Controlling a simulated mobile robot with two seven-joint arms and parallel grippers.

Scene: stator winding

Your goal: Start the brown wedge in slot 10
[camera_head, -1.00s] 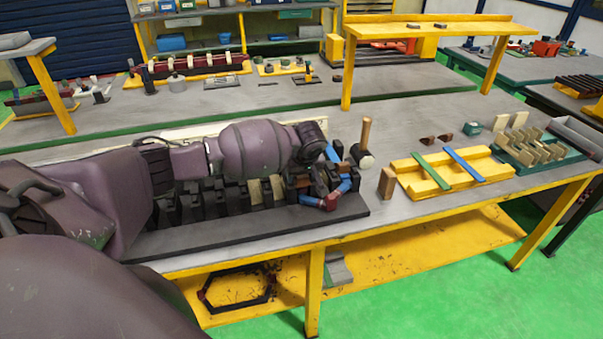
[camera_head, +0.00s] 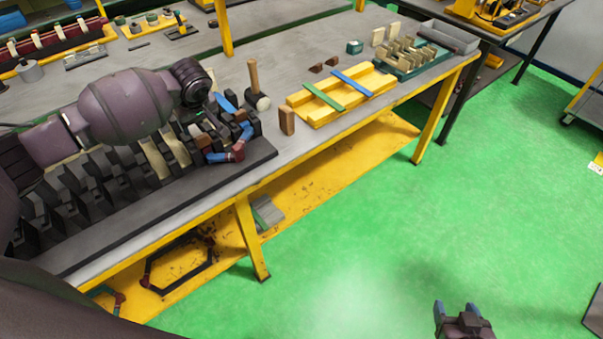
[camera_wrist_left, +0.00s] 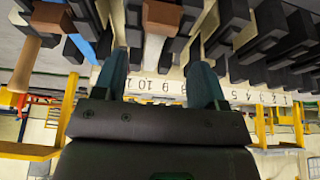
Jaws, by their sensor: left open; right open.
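The black stator block (camera_head: 150,190) with its row of toothed slots lies along the near edge of the bench. My left gripper (camera_wrist_left: 162,70) is open over its right end, by the slot numbers 10, 9 and 8 (camera_wrist_left: 142,84) in the left wrist view. A brown block (camera_wrist_left: 162,17), seemingly a wedge, shows beyond and between its fingers, apart from both. I cannot tell which slot it is at. A second brown piece (camera_wrist_left: 50,17) lies left of it. My right gripper (camera_head: 458,310) is open and empty above the green floor.
A blue coil with a red corner (camera_head: 237,152) is at the stator's right end. A mallet (camera_head: 255,80) and an upright wooden block (camera_head: 287,120) stand to its right. Beyond are a yellow tray (camera_head: 320,105), small dark brown pieces (camera_head: 316,67) and a green rack (camera_head: 425,60).

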